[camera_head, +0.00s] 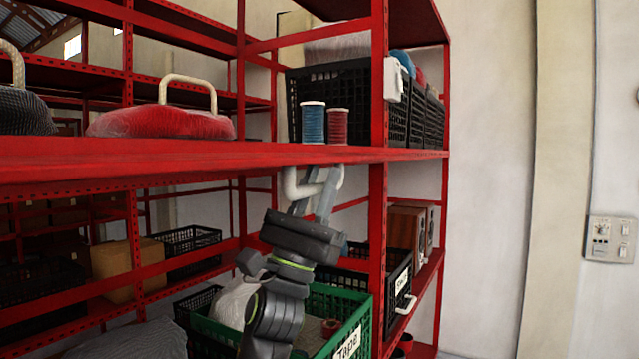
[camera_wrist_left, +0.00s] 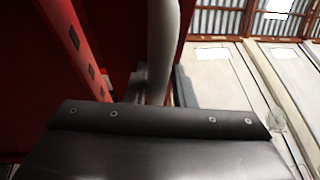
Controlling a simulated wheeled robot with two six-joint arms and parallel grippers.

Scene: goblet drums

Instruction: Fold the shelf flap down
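The red shelf board (camera_head: 200,160) crosses the head view and carries other things. I cannot tell from these views which part of the shelving is the flap. A white bar handle (camera_head: 291,186) hangs under the board's front edge. My left gripper (camera_head: 318,188) is raised from below to this handle, with its two grey fingers pointing up beside it. In the left wrist view the pale handle bar (camera_wrist_left: 163,45) runs between the fingers (camera_wrist_left: 160,85). The fingers stand apart with the bar between them. Whether they press on it is unclear. My right gripper is out of view.
Blue (camera_head: 313,122) and red (camera_head: 338,127) thread spools and a red bag (camera_head: 160,123) with a white handle stand on the board. A green crate (camera_head: 357,318) labelled "Tape" is below, close to my left arm. A red post (camera_head: 378,240) stands right of the gripper.

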